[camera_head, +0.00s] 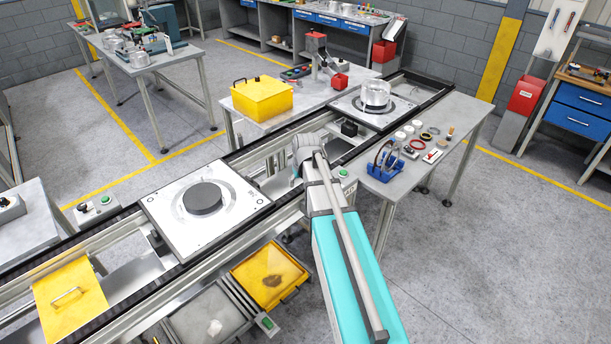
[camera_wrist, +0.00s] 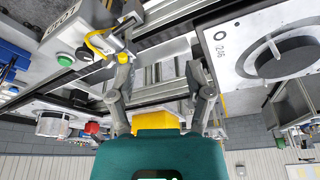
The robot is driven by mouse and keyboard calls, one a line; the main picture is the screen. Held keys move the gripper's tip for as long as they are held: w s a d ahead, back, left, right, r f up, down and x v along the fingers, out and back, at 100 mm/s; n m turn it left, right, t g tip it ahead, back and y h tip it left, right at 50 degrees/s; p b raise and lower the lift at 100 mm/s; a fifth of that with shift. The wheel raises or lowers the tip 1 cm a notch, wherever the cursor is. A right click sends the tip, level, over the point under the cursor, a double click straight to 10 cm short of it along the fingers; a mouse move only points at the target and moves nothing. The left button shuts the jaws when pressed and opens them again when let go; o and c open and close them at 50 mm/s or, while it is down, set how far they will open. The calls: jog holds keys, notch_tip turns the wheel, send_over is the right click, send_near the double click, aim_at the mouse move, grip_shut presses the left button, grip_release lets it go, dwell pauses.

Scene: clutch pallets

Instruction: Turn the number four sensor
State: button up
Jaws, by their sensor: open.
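My gripper (camera_wrist: 158,64) is open in the wrist view, its two fingers spread with nothing held between them. A small metallic sensor with a yellow cable (camera_wrist: 98,42) is mounted by the conveyor rail, close beside the left fingertip. I cannot tell whether they touch. No number four is readable on it, so I cannot tell which sensor it is. In the head view my arm reaches over the conveyor between the two pallets, and its wrist hides the fingers and the sensor.
A white pallet with a dark disc (camera_head: 157,207) is on the conveyor left of my arm. Another pallet (camera_head: 345,108) bears a clear cylinder. A green button box (camera_wrist: 66,58) is near the sensor. A yellow box (camera_head: 262,98) stands on the table behind.

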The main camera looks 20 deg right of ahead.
jog(key=s+a+f+g+b, duration=0.2)
jog(key=s+a+f+b, duration=1)
jog(key=s+a+f, duration=0.1)
jog(key=shift+s+a+f+n+g+b, duration=0.15)
jog(key=shift+s+f+n+g+b, duration=0.15)
jog(key=shift+s+f+n+g, duration=0.15)
jog(key=shift+w, duration=0.1)
dwell(0.4)
jog(key=s+a, duration=0.2)
jog(key=s, duration=0.1)
jog(key=shift+s+g, duration=0.1)
jog(key=shift+g, duration=0.15)
dwell(1.1)
jog(key=shift+c, duration=1)
